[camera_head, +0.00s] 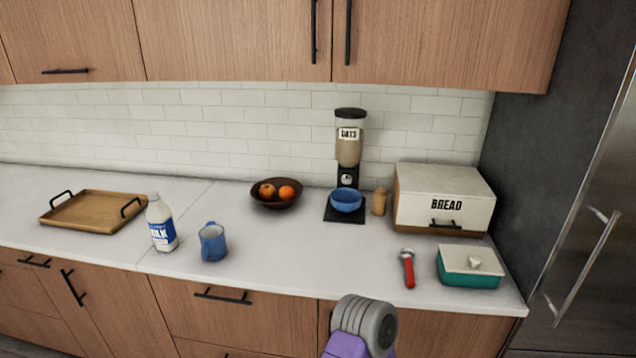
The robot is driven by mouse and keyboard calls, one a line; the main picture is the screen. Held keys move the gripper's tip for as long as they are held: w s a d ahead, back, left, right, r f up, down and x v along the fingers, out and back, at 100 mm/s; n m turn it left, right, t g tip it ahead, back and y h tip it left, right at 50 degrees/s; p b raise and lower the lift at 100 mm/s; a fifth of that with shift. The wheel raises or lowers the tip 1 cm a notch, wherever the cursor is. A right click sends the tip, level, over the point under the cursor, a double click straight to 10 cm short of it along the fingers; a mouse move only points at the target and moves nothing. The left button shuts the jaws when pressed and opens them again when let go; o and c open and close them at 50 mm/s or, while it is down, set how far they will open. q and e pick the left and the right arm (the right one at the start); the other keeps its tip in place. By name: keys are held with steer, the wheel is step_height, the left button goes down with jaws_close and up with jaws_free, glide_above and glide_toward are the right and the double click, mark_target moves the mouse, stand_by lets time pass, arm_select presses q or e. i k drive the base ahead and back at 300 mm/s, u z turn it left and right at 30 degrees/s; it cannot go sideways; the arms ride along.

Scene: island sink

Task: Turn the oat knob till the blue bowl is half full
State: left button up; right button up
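The oat dispenser (348,155) stands on the counter against the tiled wall, with a black lid, a clear hopper labelled "OATS" and pale oats inside. Its round knob (347,180) is on the front, below the hopper. The blue bowl (346,204) sits upright on the dispenser's black base, under the knob. Its inside looks blue, and I see no oats in it, though it is small at this distance. Neither of my grippers is in view. Only a grey and purple part of my arm shows at the bottom edge, apart from the dispenser.
The fruit bowl (272,204) is left of the dispenser; a small jar (379,202) and the bread box (444,188) are right. In front are the blue mug (214,244), milk bottle (161,225), red-handled tool (408,270) and teal butter dish (468,273). The wooden tray (92,213) is far left.

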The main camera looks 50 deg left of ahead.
mark_target(346, 179)
steer(key=u, duration=1.85)
